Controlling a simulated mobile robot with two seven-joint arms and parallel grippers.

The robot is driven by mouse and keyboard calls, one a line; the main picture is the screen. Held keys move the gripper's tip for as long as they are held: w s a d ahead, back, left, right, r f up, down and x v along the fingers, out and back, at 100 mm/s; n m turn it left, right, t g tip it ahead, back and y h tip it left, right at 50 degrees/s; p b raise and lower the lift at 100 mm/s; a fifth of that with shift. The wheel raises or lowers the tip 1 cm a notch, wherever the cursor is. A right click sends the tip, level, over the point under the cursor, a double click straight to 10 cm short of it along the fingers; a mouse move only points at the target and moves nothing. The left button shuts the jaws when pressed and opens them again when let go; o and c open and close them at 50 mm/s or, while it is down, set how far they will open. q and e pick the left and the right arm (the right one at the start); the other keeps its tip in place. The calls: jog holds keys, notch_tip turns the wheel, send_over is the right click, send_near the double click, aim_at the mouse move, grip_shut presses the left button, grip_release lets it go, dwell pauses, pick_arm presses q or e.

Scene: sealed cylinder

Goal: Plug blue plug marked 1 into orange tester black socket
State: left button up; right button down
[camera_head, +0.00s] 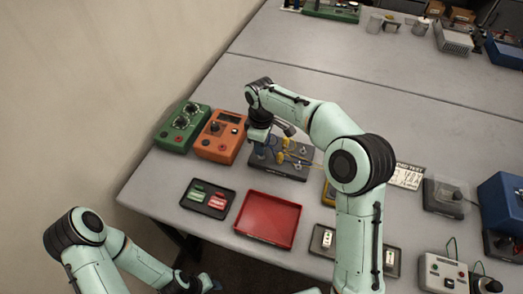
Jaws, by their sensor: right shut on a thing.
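The orange tester (219,138) stands at the left of the table, beside a green tester (182,128). Its black socket is too small to make out. A dark board (289,168) with yellow leads (287,150) lies just right of the orange tester. My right gripper (259,146) points down at the left part of this board, just right of the orange tester. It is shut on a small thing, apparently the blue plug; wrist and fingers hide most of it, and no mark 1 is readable. My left gripper (205,284) is low at the bottom edge, partly seen, away from the table's objects.
In front lie a dark tray (232,203) with green and red pieces and an empty red tray (267,218). My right forearm crosses above the table's middle. A blue box (503,203) and a grey device stand at right. The table behind the testers is clear.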

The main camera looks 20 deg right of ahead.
jog(key=shift+r+p, duration=0.45)
jog(key=shift+r, duration=0.7)
pick_arm(q)
jog(key=shift+w+r, duration=0.95)
jog(key=shift+r, duration=0.05)
pick_arm(e)
jog(key=shift+s+a+r, duration=0.1)
jog(key=shift+s+r, duration=0.1)
jog(key=shift+r, duration=0.35)
